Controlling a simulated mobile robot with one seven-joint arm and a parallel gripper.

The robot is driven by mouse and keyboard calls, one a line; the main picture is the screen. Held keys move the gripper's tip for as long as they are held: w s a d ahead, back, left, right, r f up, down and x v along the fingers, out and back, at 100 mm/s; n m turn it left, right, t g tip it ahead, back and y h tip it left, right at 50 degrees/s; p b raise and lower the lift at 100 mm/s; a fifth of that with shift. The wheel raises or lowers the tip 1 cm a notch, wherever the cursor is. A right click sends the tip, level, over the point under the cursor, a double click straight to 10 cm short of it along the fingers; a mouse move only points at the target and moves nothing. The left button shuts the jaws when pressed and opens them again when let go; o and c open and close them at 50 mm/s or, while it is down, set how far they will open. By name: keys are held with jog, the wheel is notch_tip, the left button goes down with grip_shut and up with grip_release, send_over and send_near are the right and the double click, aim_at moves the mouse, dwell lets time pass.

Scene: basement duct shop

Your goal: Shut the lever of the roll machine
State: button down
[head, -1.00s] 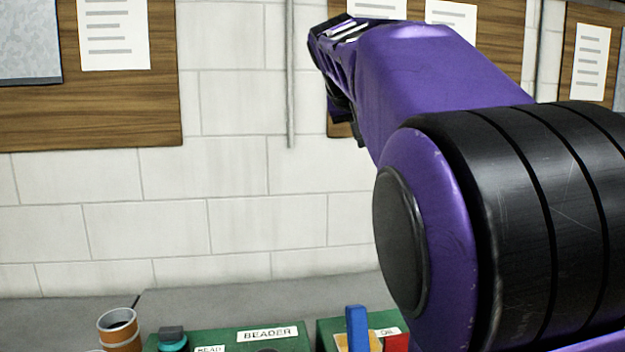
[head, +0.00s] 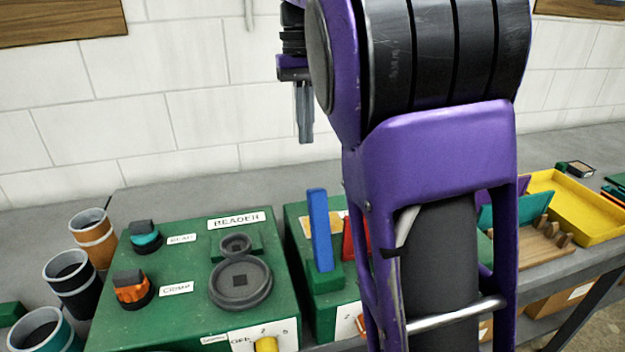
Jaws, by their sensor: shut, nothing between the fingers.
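Two green machines stand on the grey bench. The left one (head: 190,312) is labelled BEADER and has a teal knob (head: 145,238) marked BEAD, an orange knob (head: 132,290) marked CRIMP, and round dark wheels (head: 240,284). The right one (head: 325,303) bears an upright blue lever (head: 320,232) and a red part (head: 355,240) beside it, partly hidden by my arm. I cannot read which is the roll machine. My gripper (head: 304,136) points down, shut and empty, above and apart from the blue lever in the picture.
Open cylinders in tan (head: 94,240), black (head: 72,285) and teal (head: 45,338) stand at left. A yellow tray (head: 585,218) and a wooden rack (head: 540,250) lie at right. My arm covers the middle right. A white block wall is behind.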

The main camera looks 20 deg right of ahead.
jog(key=s+f, duration=0.4)
jog(key=f, duration=0.4)
jog(key=shift+s, duration=0.35)
dwell(0.4)
